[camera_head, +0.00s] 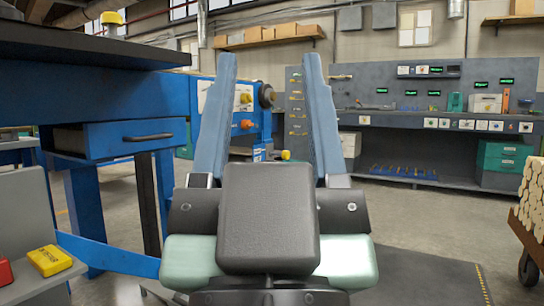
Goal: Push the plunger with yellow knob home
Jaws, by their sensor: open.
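My gripper (269,60) is in the middle of the view, its two blue fingers wide apart with nothing between them. A yellow knob (111,18) stands above the dark top of the blue bench at the upper left, left of my gripper. Another small yellow knob (245,98) shows on the blue machine (262,125) behind, between my fingers in the picture, with an orange knob (246,124) below it. A yellow end (286,155) also shows low by the machine. I cannot tell from this view which one is the plunger's knob or how far it stands out.
The blue bench (120,95) with a drawer (135,137) fills the left side. A grey shelf (30,215) holds a yellow box (50,260) and a red one. A cart of round wood pieces (533,195) stands at the right. Floor between is open, before a grey workbench (440,120).

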